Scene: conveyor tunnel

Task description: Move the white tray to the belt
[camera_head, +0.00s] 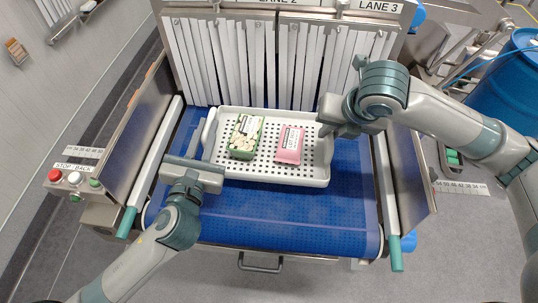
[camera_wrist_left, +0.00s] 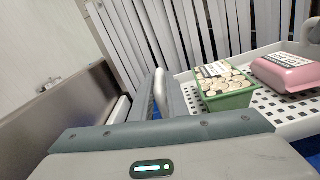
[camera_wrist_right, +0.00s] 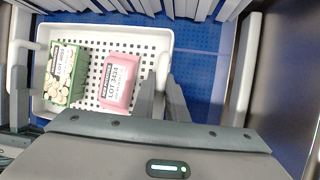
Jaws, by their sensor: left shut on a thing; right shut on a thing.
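The white perforated tray (camera_head: 272,177) is level over the blue belt (camera_head: 265,215), close to the strip curtain; whether it touches the belt is hard to tell. My left gripper (camera_head: 207,135) is shut on the tray's left handle, which also shows in the left wrist view (camera_wrist_left: 158,88). My right gripper (camera_head: 328,117) is shut on the tray's right handle, partly hidden by the wrist. The right wrist view shows the tray (camera_wrist_right: 140,37) and both packs beside the fingers.
A white strip curtain (camera_head: 225,65) hangs behind the tray under lane signs. Metal side walls and rails (camera_head: 385,185) flank the belt. A button box (camera_head: 75,180) stands at left, a blue barrel (camera_head: 505,85) at right. The belt's front part is clear.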

